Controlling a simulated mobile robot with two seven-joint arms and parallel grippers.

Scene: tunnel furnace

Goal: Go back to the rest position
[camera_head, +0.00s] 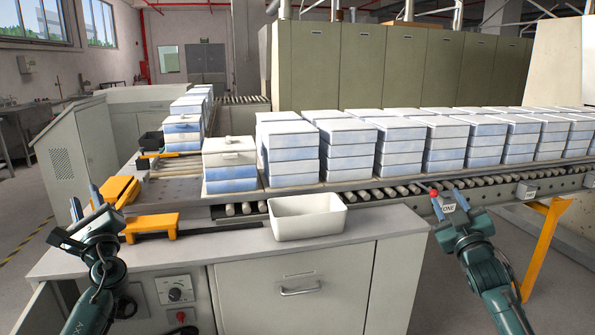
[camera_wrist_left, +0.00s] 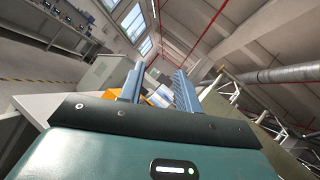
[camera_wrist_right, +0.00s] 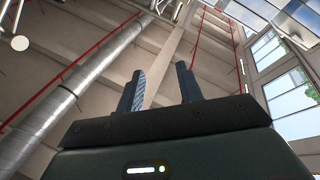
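My left gripper (camera_head: 84,207) is raised at the left, above the left end of the grey counter. In the left wrist view its two fingers (camera_wrist_left: 160,85) stand apart with nothing between them. My right gripper (camera_head: 455,197) is raised at the right, in front of the roller conveyor. In the right wrist view its fingers (camera_wrist_right: 160,90) are also apart and empty, with the ceiling behind them. Neither gripper touches anything that I can see.
An empty white bin (camera_head: 307,216) stands on the grey counter (camera_head: 200,250) by the rollers. Stacks of white and blue boxes (camera_head: 290,153) line the conveyor (camera_head: 400,191). Yellow brackets (camera_head: 152,227) sit near my left gripper. A yellow post (camera_head: 545,248) stands right of my right gripper.

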